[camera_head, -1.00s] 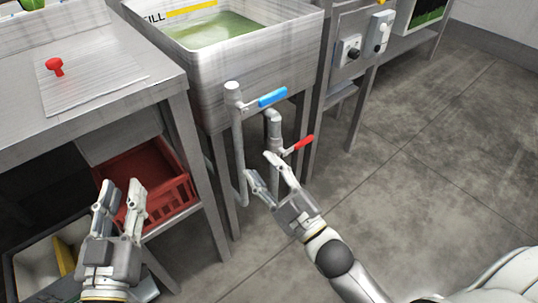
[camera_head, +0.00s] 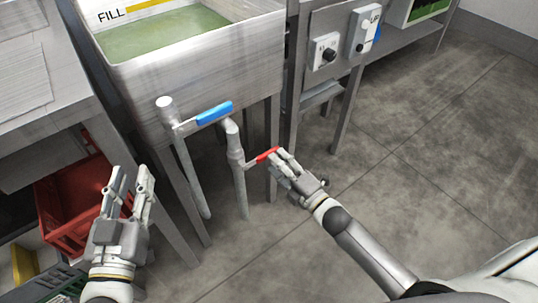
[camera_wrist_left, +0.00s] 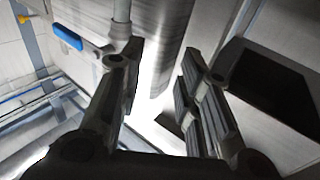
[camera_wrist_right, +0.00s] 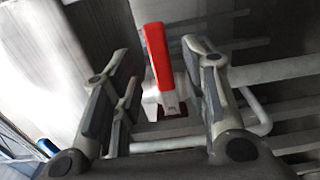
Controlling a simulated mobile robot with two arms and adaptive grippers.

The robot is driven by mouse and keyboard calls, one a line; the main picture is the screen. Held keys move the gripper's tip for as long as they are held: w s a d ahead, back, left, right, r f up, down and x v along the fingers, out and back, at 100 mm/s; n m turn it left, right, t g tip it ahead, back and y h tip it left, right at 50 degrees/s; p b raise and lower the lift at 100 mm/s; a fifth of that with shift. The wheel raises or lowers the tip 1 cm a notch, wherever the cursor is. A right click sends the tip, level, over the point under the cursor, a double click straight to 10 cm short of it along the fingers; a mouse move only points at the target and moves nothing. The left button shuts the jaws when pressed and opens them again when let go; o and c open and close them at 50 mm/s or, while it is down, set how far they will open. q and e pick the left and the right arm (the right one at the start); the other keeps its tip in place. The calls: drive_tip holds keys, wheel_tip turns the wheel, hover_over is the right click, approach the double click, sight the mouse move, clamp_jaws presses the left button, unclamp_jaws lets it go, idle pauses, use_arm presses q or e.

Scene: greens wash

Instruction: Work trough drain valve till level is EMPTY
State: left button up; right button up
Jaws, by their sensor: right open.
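The trough (camera_head: 250,58) holds greenish water below a yellow line marked FILL. A red-handled valve (camera_head: 266,154) sits on the pipe (camera_head: 235,160) beneath it. A blue-handled valve (camera_head: 214,113) is higher, to its left. My right gripper (camera_head: 277,162) is open at the red handle. In the right wrist view the red handle (camera_wrist_right: 157,57) stands between the open fingers (camera_wrist_right: 160,80), with no clear contact. My left gripper (camera_head: 130,183) is open and empty, left of the pipes. The left wrist view shows its spread fingers (camera_wrist_left: 160,75) and the blue handle (camera_wrist_left: 68,37) beyond.
A red crate (camera_head: 75,195) sits under the steel bench (camera_head: 60,90) at left. Control boxes with knobs (camera_head: 326,53) are mounted right of the trough. Steel legs (camera_head: 345,110) stand near the pipes. The concrete floor (camera_head: 430,150) at right is clear.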

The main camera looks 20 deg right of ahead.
sight(269, 153)
use_arm(q)
drive_tip(key=shift+s+d+r+t+h+b, duration=0.1)
drive_tip(key=shift+s+r+t+h+b, duration=0.1)
drive_tip(key=shift+r+t, duration=0.55)
drive_tip(key=shift+s+d+r+t+h+b, duration=0.15)
drive_tip(key=shift+r+t, duration=0.25)
drive_tip(key=shift+r, duration=0.75)
drive_tip(key=shift+s+r+t+h+b, duration=0.25)
drive_tip(key=shift+r+t, duration=0.3)
drive_tip(key=shift+r, duration=0.4)
use_arm(e)
drive_tip(key=shift+x, duration=2.55)
clamp_jaws()
